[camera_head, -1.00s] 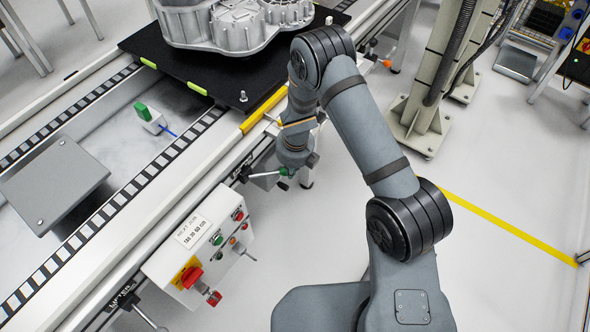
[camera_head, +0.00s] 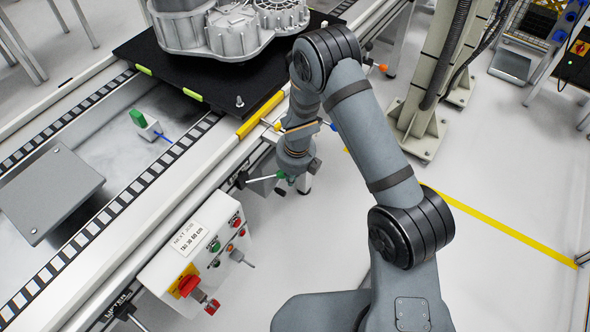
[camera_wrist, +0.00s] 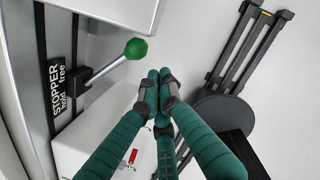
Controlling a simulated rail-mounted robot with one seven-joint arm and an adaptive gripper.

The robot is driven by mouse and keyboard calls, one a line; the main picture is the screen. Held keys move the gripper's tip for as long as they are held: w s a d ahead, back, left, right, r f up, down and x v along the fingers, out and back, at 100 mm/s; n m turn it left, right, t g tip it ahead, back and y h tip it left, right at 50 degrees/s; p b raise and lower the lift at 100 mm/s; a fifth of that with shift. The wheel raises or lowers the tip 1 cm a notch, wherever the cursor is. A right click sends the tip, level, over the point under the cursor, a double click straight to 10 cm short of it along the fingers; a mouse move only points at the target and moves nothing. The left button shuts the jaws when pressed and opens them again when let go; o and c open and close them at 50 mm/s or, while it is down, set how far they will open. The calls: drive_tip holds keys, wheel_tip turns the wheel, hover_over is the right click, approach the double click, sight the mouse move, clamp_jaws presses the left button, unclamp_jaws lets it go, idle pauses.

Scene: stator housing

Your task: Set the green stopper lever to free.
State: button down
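The green stopper lever (camera_wrist: 136,48) is a metal rod with a round green knob. In the wrist view it leans up and right from a black plate (camera_wrist: 62,88) lettered "STOPPER", "hold" and "free". Which word it points at is not clear. In the head view the lever's green knob (camera_head: 281,176) sticks out from the conveyor side, beside my arm's end.
A white control box (camera_head: 197,250) with red and green buttons sits below the lever on the conveyor side. A black pallet (camera_head: 170,75) carries a metal stator housing (camera_head: 228,25) above. A beige post (camera_head: 430,90) stands at the right. The floor between is clear.

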drive_tip(key=s+d+r+p, duration=0.1)
drive_tip(key=s+r+p, duration=0.2)
drive_tip(key=r, duration=0.7)
drive_tip(key=p, duration=0.2)
drive_tip(key=shift+r+p, duration=0.3)
drive_tip(key=shift+p, duration=0.1)
drive_tip(key=w+a+f+b, duration=0.1)
drive_tip(key=w+f, duration=0.1)
drive_tip(key=f, duration=0.4)
drive_tip(key=w+f+b, duration=0.2)
drive_tip(key=w+f, duration=0.1)
drive_tip(key=f, duration=0.2)
drive_tip(key=shift+a+f, duration=0.35)
drive_tip(key=shift+s, duration=0.15)
